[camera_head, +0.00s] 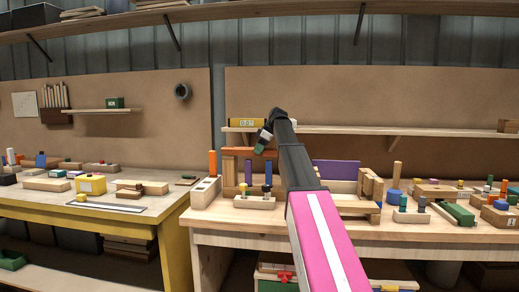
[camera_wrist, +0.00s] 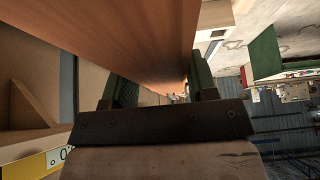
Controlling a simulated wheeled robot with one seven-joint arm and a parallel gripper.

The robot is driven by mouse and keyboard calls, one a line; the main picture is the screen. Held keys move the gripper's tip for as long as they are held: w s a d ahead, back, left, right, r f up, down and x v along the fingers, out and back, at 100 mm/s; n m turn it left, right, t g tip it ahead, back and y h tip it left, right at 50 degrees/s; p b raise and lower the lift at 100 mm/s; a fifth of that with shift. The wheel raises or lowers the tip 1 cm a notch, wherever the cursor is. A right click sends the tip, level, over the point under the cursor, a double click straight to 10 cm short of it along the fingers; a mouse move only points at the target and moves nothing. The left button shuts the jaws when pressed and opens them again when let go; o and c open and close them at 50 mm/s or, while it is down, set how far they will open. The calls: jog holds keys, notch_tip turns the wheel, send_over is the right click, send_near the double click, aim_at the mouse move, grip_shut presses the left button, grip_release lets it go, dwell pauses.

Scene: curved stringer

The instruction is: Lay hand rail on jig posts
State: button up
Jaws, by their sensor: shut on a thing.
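A reddish-brown wooden bar, apparently the hand rail (camera_wrist: 120,35), fills the upper left of the wrist view and runs between the green finger pads. My gripper (camera_wrist: 165,88) is shut on it. In the head view my gripper (camera_head: 261,147) hangs above the back of the right bench, at a reddish-brown horizontal bar (camera_head: 240,152). Brown uprights (camera_head: 229,175) stand below this bar; I cannot tell whether they are the jig posts or whether the bar touches them. My arm hides part of the area to their right.
A shelf (camera_head: 420,131) with a yellow level (camera_head: 247,122) runs behind. Wooden frames (camera_head: 371,188) and several small parts crowd the right bench (camera_head: 225,221).

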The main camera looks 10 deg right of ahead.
jog(key=shift+f, duration=0.95)
jog(key=o, duration=1.2)
jog(key=shift+r, duration=0.1)
jog(key=v, duration=1)
jog(key=shift+d+r, duration=0.1)
jog(key=shift+r, duration=0.1)
jog(key=shift+s+d+r, duration=0.1)
jog(key=shift+s, duration=0.1)
